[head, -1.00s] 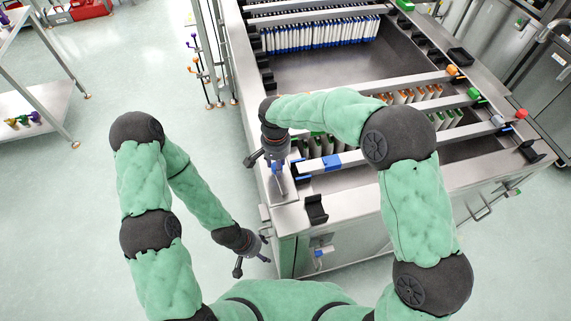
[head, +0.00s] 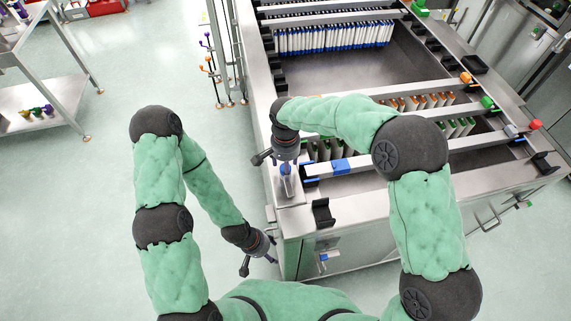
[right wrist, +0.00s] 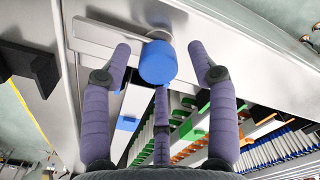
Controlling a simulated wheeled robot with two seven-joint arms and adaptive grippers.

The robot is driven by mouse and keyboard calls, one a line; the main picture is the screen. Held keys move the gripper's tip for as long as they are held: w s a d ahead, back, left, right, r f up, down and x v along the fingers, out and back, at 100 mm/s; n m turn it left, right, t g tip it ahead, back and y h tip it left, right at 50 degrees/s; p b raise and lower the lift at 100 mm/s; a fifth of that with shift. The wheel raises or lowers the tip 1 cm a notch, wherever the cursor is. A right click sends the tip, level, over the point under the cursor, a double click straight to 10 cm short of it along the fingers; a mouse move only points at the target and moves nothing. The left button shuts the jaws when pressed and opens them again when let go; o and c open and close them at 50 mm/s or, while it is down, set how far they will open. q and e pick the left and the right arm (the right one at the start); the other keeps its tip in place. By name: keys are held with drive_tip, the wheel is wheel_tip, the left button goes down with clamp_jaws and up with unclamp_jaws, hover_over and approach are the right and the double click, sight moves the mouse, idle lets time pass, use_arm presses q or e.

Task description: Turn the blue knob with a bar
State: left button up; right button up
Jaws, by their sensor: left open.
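The blue knob (right wrist: 158,62) shows in the right wrist view as a short round cap with a flat metal bar (right wrist: 105,40) beside it, reaching left along a steel surface. My right gripper (right wrist: 158,75) has its purple fingers spread around the knob. The two upper fingertips are apart from its left and right sides, and the third is below. In the head view the right gripper (head: 286,168) is over the machine's near left corner and largely hides the knob. My left gripper (head: 259,258) is open and empty, low beside the machine's left front corner.
The steel machine (head: 285,222) holds racks of white, orange and green pieces under crossbars. A blue block (head: 341,166) sits on the nearest crossbar. A black bracket (head: 322,212) stands by the near corner. A stand with coloured knobs (head: 207,65) is behind. Floor is free on the left.

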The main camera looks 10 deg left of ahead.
wheel_tip(320, 180, up, 12)
idle(0.6)
idle(0.5)
